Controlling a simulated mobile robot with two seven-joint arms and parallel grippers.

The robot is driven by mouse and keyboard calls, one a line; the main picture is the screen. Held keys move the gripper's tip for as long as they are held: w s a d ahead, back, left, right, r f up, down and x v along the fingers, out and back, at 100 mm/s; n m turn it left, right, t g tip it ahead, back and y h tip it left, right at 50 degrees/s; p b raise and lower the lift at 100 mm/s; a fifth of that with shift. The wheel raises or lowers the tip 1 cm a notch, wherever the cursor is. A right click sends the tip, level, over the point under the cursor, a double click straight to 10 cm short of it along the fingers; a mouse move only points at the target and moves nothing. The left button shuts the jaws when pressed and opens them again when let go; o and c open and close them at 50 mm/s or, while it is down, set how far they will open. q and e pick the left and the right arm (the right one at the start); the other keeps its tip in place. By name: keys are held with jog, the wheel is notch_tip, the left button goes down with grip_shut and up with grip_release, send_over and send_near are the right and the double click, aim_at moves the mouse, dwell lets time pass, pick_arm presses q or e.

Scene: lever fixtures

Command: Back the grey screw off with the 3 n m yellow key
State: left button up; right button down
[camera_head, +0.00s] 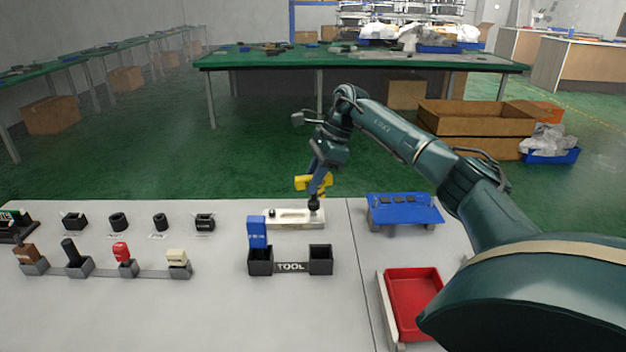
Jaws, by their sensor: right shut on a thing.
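My right gripper (321,181) is shut on the yellow key (304,183) above the right end of a pale fixture plate (290,224). A dark part stands below the key on the plate's right end. I cannot tell whether it is the key's tip or a screw, nor whether they touch. A small dark screw-like piece (272,213) sits near the plate's left end. Its grey colour is too small to confirm. A blue key (257,233) stands upright in the left slot of the black TOOL holder (291,267). The holder's right slot is empty. My left gripper is not in view.
A blue rack (404,215) stands right of the plate, and a red tray (414,302) lies nearer. Several small fittings and a row of holders, one with a red piece (121,251), fill the table's left. The front middle of the table is clear.

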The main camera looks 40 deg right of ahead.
jog(key=shift+r+p, duration=1.35)
jog(key=shift+r, duration=0.35)
jog(key=shift+f, duration=0.1)
